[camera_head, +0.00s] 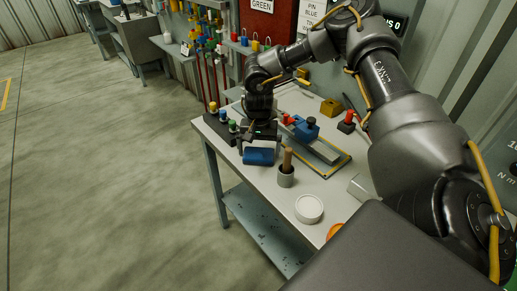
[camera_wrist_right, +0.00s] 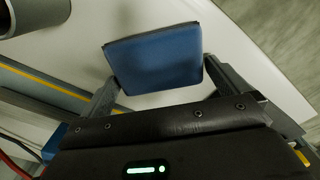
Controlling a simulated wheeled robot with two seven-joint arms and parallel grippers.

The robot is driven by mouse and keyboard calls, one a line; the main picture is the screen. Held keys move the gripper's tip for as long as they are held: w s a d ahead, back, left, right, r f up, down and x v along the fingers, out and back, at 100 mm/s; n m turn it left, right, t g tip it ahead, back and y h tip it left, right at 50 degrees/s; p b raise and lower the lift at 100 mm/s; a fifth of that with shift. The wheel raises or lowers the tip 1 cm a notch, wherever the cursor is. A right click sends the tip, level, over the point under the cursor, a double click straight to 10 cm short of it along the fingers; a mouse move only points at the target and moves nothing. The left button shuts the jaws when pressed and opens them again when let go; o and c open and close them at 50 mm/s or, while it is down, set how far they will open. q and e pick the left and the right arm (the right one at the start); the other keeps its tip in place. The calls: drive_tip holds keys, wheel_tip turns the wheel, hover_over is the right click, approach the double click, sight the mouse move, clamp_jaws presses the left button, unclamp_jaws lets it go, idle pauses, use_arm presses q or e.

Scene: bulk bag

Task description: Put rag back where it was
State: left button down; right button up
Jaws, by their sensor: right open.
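The rag is most likely the blue folded piece (camera_head: 258,156) lying near the left front edge of the workbench (camera_head: 325,190). In the right wrist view the blue piece (camera_wrist_right: 155,58) appears as a flat block between the fingertips. My right gripper (camera_head: 259,146) is right at it, pointing down, with its fingers (camera_wrist_right: 161,72) apart on either side. I cannot tell whether the fingers touch it. My left gripper is not in view.
A grey cup with a wooden handle (camera_head: 286,178) stands close right of the blue piece. A white round container (camera_head: 308,208) and an orange item (camera_head: 334,231) are nearer. Behind are a blue fixture (camera_head: 305,128) and a block with coloured knobs (camera_head: 220,124).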

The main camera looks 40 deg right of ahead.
drive_tip(key=shift+r, duration=0.4)
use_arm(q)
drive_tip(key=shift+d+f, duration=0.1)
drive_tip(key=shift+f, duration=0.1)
use_arm(e)
wheel_tip(320, 180, up, 11)
drive_tip(key=shift+r, duration=0.2)
hover_over(259, 150)
wheel_tip(259, 150, down, 7)
drive_tip(key=shift+f, duration=0.15)
wheel_tip(259, 150, down, 5)
drive_tip(key=shift+r, duration=0.2)
drive_tip(key=shift+f, duration=0.2)
drive_tip(key=shift+r, duration=0.15)
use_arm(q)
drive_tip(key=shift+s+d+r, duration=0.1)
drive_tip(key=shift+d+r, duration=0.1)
